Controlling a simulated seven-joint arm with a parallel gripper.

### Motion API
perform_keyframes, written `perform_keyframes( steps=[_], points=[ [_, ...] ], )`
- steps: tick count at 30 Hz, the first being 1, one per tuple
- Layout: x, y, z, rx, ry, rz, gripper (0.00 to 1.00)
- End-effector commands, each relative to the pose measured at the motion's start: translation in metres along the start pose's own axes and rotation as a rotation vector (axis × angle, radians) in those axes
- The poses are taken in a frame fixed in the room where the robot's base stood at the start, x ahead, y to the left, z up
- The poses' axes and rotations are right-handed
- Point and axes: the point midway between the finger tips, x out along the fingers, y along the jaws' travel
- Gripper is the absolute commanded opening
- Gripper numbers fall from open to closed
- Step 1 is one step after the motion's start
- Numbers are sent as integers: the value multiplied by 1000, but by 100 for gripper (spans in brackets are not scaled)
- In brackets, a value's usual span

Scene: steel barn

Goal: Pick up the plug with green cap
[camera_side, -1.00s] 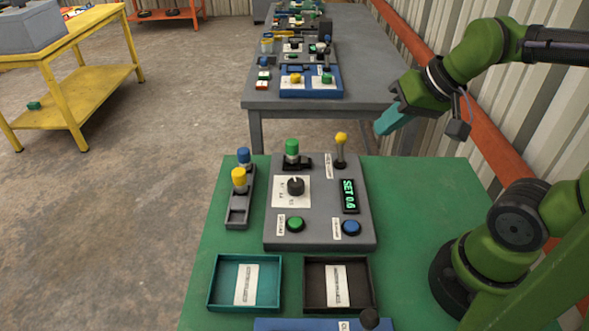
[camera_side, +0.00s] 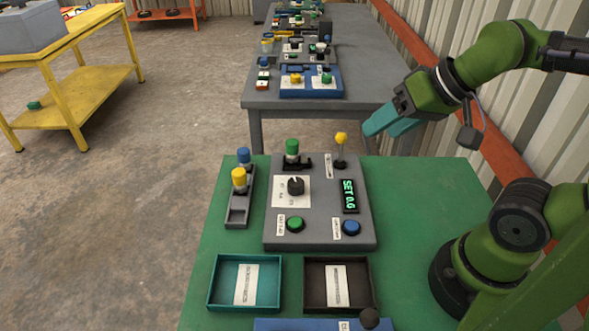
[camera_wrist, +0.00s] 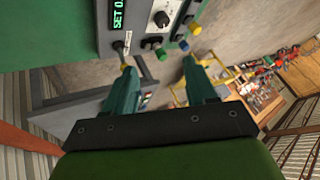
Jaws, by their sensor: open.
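The plug with green cap (camera_side: 292,148) stands upright in a dark holder at the back of the grey control panel (camera_side: 322,228). In the wrist view its green cap (camera_wrist: 161,54) shows beyond and between my fingertips. My gripper (camera_side: 380,130) is open and empty, with teal fingers. It is in the air above and to the right of the plug, apart from it and past the lever. In the wrist view my gripper (camera_wrist: 157,67) has its fingers spread. The plug's lower part is hidden in the wrist view.
A yellow-balled lever (camera_side: 341,138) stands right of the plug. Blue-capped (camera_side: 244,156) and yellow-capped (camera_side: 239,178) plugs stand in a grey rack at left. A teal tray (camera_side: 216,292) and a dark tray (camera_side: 369,290) lie in front. The green table (camera_side: 430,195) is clear at right.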

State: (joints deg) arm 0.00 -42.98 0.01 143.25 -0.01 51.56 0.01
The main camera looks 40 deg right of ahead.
Motion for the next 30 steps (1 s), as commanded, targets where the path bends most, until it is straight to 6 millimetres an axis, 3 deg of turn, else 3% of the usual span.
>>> perform_keyframes(
  steps=[9,14,20,30],
  points=[
    [0,-1,1,-3,-3,-1,64],
    [17,-4,1,-10,-77,13,64],
    [50,-21,-42,1,-214,77,64],
    [137,-43,-121,157,-367,343,64]
  ],
)
